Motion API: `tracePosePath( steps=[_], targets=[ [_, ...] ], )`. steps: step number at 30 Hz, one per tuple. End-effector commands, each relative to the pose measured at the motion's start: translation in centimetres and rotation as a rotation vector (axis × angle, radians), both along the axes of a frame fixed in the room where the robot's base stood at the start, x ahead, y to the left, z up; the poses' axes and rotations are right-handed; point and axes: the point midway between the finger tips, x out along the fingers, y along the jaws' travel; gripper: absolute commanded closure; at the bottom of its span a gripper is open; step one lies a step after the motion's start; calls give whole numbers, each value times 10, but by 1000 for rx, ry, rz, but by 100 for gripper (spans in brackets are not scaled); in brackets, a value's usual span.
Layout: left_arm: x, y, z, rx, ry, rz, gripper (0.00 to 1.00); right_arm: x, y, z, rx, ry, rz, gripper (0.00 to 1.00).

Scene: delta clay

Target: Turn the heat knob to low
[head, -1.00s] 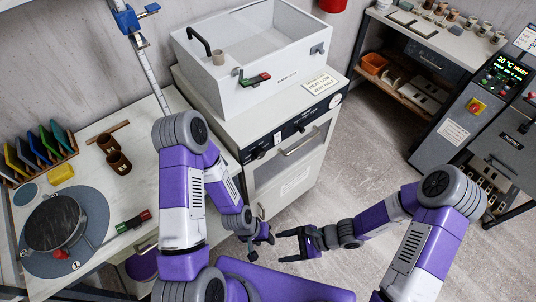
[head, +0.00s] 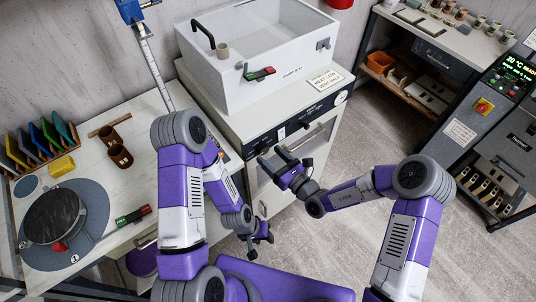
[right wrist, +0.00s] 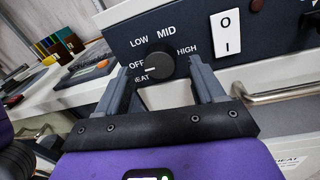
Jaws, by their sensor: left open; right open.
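The heat knob (right wrist: 153,66) is a round dark grey knob on the dark front panel. Its white mark points left at OFF, with LOW, MID and HIGH printed around it. In the right wrist view my right gripper (right wrist: 164,74) is open, its fingers at the left and right of the knob. They are empty, and I cannot tell how far their tips are from the panel. In the head view my right gripper (head: 274,164) is in front of the cabinet (head: 262,203). My left gripper (head: 261,240) is open and empty, lower down and apart from the cabinet.
A white O/I rocker switch (right wrist: 227,34) is right of the knob, and a bar handle (right wrist: 275,94) is below it. A white tub (head: 262,95) stands on top. The left worktable (head: 95,180) holds a turntable (head: 57,219). Open floor (head: 378,125) lies right.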

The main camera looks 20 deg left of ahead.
Motion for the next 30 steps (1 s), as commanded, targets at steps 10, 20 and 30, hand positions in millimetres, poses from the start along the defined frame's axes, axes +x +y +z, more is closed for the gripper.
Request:
tracePosePath(
  steps=[10, 20, 30],
  targets=[
    [0, 0, -4, 0, 0, 0, 57, 12, 18, 0, 0, 1, 0, 32],
    [0, 0, -4, 0, 0, 0, 57, 11, 17, 0, 0, 1, 0, 59],
    [0, 0, -3, 0, 0, 0, 57, 11, 17, 0, 3, 6, 1, 88]
  ],
)
